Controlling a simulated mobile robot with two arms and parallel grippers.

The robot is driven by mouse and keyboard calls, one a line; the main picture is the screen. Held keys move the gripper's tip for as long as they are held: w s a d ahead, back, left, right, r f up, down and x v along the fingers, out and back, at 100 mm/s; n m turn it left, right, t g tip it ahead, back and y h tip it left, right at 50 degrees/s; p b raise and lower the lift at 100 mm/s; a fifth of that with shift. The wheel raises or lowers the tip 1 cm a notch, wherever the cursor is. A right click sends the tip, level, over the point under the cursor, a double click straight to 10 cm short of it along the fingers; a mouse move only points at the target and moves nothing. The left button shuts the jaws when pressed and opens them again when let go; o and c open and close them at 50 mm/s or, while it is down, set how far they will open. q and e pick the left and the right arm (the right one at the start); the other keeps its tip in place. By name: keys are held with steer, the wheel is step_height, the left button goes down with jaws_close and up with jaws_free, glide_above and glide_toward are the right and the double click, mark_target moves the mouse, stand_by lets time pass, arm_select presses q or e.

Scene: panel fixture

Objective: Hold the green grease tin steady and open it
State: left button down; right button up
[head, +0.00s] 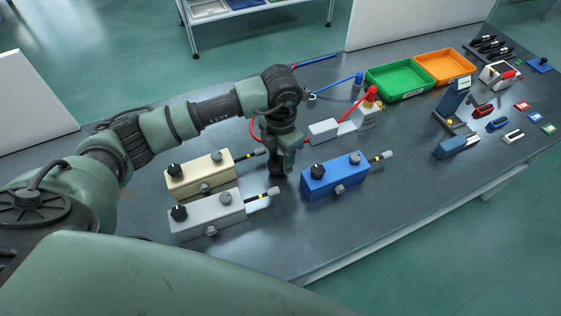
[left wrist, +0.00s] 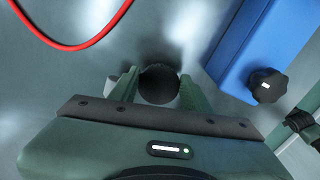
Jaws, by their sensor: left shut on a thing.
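My left gripper (head: 281,172) points down at the bench between the cream box and the blue box. In the left wrist view its green fingers (left wrist: 158,88) are shut on a dark round thing (left wrist: 158,84), seen from above. In the head view the fingers mostly hide this thing, and only something dark shows low at the bench surface. I cannot tell whether it is the grease tin; no green tin shows clearly in either view. My right gripper is not in view.
A blue box (head: 335,178) with a black knob stands close right of the gripper. A cream box (head: 200,176) and a grey box (head: 207,216) stand left. A red cable (left wrist: 75,45) runs nearby. Green (head: 400,80) and orange (head: 446,67) trays lie farther back. The front bench is clear.

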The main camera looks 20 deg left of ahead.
mark_target(280, 162)
arm_select(q)
step_height(280, 162, down, 3)
steer(key=shift+r, duration=0.1)
steer(key=shift+s+f+b, duration=0.1)
steer(key=shift+f+b, duration=0.2)
steer(key=shift+f, duration=0.1)
steer(key=c, duration=0.9)
jaws_free()
steer(key=shift+c, duration=0.2)
steer(key=shift+s, duration=0.1)
